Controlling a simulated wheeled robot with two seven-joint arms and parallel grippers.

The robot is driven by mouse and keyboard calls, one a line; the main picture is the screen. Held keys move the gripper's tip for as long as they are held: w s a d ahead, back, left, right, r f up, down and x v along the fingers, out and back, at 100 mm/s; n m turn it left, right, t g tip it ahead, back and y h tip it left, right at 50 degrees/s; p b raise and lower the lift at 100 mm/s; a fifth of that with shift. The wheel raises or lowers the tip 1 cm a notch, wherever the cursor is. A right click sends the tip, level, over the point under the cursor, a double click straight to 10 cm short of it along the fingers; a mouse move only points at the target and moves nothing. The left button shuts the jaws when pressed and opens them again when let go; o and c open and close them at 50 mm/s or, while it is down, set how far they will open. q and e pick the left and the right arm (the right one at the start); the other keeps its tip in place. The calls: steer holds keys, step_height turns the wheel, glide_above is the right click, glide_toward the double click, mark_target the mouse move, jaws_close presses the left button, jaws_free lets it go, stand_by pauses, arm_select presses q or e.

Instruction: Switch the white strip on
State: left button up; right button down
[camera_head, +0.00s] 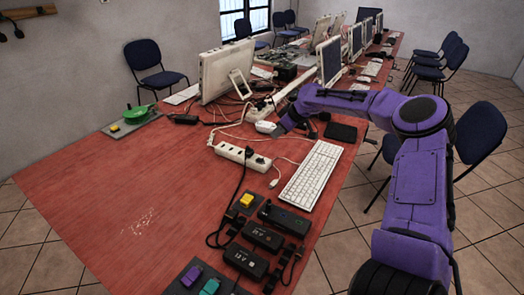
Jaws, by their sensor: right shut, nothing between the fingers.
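A white power strip (232,152) lies on the red table in front of the monitors. My left gripper is not in view.
A white keyboard (311,174) lies right of the strip. Black adapters (263,236) and a yellow block (246,200) are at the near edge. Monitors (228,70) and tangled cables stand behind. A green pan-like item (136,113) is at left. The table's left part is bare.

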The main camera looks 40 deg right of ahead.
steer(key=shift+f, duration=0.1)
glide_above(259, 159)
steer(key=s, duration=0.2)
steer(key=f, duration=0.8)
steer(key=shift+w+d+f, duration=0.15)
steer(key=shift+w+d, duration=0.05)
steer(key=shift+d, duration=0.2)
step_height(259, 159, down, 2)
steer(key=shift+s+f, duration=0.15)
steer(key=shift+f, duration=0.05)
steer(key=shift+s+d+f, duration=0.1)
steer(key=shift+f, duration=0.5)
